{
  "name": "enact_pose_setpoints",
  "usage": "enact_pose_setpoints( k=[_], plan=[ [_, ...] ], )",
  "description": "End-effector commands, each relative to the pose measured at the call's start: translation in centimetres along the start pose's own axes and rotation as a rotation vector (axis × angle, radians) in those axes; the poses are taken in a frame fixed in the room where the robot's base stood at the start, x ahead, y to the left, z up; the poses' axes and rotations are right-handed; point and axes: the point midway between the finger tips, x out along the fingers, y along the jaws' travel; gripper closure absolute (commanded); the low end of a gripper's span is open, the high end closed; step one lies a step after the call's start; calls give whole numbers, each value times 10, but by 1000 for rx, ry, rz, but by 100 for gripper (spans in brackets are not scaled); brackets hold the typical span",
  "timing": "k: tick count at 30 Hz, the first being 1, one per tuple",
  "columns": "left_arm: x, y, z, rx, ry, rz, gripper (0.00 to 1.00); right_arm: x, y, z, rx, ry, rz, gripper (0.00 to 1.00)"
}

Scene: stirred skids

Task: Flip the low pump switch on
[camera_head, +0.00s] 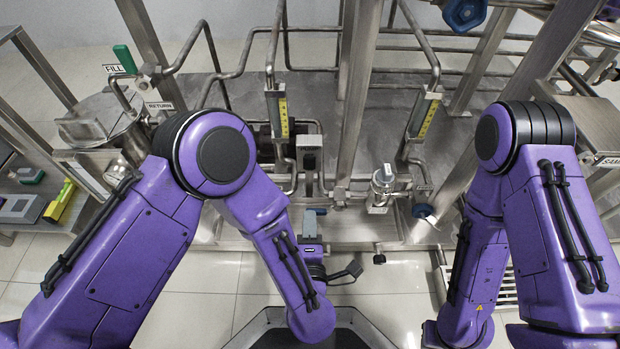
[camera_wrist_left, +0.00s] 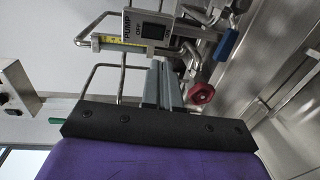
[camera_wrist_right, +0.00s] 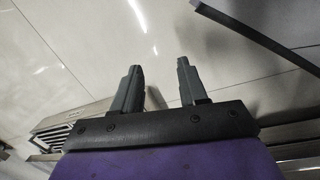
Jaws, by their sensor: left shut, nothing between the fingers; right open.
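The pump switch (camera_wrist_left: 155,31) shows in the left wrist view as a dark rocker on a small pale plate lettered PUMP and OFF. My left gripper (camera_wrist_left: 165,64) is shut and empty, its grey fingers together and pointing toward the plate. The fingertips look just short of the plate; contact cannot be told. In the head view the left gripper (camera_head: 309,212) is low in front of the skid, below a metal box (camera_head: 309,152); the switch face is not visible there. My right gripper (camera_wrist_right: 158,75) is open and empty above the floor in its wrist view.
A red knob (camera_wrist_left: 200,92) and a blue handle (camera_wrist_left: 228,45) are close to the left fingers. Yellow level gauges (camera_head: 283,117) and (camera_head: 428,117) flank a steel upright. A valve body (camera_head: 383,180) stands right of the left gripper. Open tiled floor (camera_head: 205,285) lies in front.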

Motion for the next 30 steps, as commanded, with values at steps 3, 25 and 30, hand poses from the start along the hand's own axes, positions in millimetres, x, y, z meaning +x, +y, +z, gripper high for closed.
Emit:
enact_pose_setpoints(
  k=[3, 25, 30],
  plan=[
    [15, -2, -1, -1, 4, 2, 100, 4, 1, 3, -28, -30, 0, 57],
    [136, -2, -1, 1, 2, 0, 100, 64, 32, -36, -164, 92, 84, 57],
    [138, -1, -1, 3, 0, -1, 100, 65, 34, -39, -163, 109, 88, 57]
  ],
)
